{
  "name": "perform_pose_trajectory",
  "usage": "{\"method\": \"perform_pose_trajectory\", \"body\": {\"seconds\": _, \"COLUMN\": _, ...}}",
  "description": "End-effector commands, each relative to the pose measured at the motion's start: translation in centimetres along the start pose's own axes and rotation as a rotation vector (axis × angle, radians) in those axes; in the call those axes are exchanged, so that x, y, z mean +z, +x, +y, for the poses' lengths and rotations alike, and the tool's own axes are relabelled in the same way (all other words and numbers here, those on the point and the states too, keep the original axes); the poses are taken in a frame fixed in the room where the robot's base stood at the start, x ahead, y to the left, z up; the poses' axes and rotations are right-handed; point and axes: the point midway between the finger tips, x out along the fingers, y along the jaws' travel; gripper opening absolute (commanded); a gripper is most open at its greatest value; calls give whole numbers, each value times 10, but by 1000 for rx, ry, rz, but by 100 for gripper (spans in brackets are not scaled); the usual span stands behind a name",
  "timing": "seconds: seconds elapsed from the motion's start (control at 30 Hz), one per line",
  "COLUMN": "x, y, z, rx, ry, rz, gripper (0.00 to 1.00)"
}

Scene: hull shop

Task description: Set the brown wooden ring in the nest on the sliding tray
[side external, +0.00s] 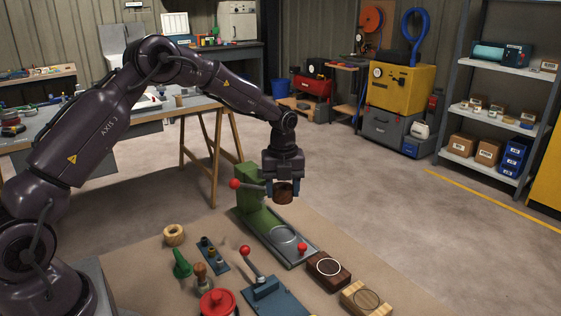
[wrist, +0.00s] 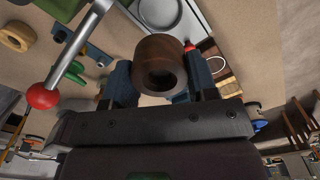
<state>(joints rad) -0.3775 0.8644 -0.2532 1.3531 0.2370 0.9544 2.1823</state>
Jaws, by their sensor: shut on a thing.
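The brown wooden ring (side external: 283,192) is held in the air between the jaws of my gripper (side external: 282,188). In the wrist view the ring (wrist: 160,66) sits between the two blue fingers of my gripper (wrist: 160,84), its hole facing the camera. The sliding tray (side external: 268,229) is a grey plate on the green machine, with a round nest (side external: 284,235) marked by a pale circle. The ring is above the tray's back part, behind the nest in the side view. In the wrist view the nest (wrist: 160,12) shows beyond the ring, partly hidden.
A lever with a red ball (side external: 234,183) sticks out left of my gripper. A red knob (side external: 302,248) stands at the tray's front end. A dark block (side external: 328,271), a light wood block (side external: 366,299), a blue lever clamp (side external: 272,296) and a pale ring (side external: 174,235) lie nearby.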

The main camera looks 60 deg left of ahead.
Motion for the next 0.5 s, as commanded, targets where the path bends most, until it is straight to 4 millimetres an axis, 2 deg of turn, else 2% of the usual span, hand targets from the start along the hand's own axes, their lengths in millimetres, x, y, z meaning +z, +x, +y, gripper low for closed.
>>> {"method": "perform_pose_trajectory", "body": {"seconds": 0.03, "x": -1, "y": 15, "z": 0, "rx": 3, "ry": 1, "rz": 3, "gripper": 30}}
{"method": "perform_pose_trajectory", "body": {"seconds": 0.13, "x": 0, "y": 34, "z": 0, "rx": 2, "ry": 0, "rz": 2, "gripper": 30}}
{"method": "perform_pose_trajectory", "body": {"seconds": 0.5, "x": 0, "y": 67, "z": 0, "rx": 0, "ry": 0, "rz": 1, "gripper": 30}}
